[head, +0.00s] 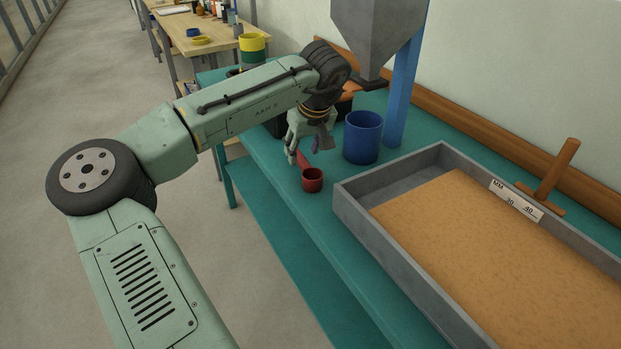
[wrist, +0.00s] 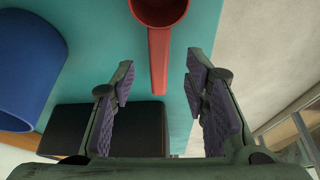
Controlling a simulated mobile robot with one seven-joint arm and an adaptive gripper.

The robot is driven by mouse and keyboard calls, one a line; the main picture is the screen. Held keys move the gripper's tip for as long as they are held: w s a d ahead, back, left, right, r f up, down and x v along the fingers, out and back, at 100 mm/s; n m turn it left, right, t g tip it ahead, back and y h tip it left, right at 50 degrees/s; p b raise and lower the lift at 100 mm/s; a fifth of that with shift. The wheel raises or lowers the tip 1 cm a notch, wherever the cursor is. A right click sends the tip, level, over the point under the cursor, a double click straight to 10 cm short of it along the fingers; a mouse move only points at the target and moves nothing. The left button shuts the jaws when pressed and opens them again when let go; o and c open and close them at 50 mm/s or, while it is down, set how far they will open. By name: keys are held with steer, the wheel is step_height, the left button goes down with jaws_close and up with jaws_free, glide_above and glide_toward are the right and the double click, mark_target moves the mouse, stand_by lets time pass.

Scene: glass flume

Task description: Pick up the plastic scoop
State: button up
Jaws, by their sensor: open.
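The plastic scoop (head: 313,181) is red, with a round cup and a straight handle. It rests on the teal bench between my gripper and the sand tray. My gripper (head: 308,150) is open and empty, above the handle end of the scoop. In the wrist view the scoop (wrist: 160,45) is at the top centre, its handle pointing down toward the gap between the open fingers (wrist: 158,90). The fingers have purple pads and do not touch the handle in that view. In the head view the fingers hide part of the handle.
A blue cup (head: 363,137) stands right of my gripper, and also shows in the wrist view (wrist: 28,70). A black box (wrist: 125,130) lies beyond the handle. A grey tray (head: 385,232) of sand is at right. A grey hopper (head: 372,35) hangs above the bench.

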mark_target(300, 156)
steer(key=p+x, duration=0.1)
steer(key=x, duration=0.4)
steer(key=shift+w+a+p, duration=0.1)
steer(key=shift+w+p, duration=0.25)
steer(key=shift+p, duration=0.05)
steer(key=shift+r, duration=0.1)
jaws_close()
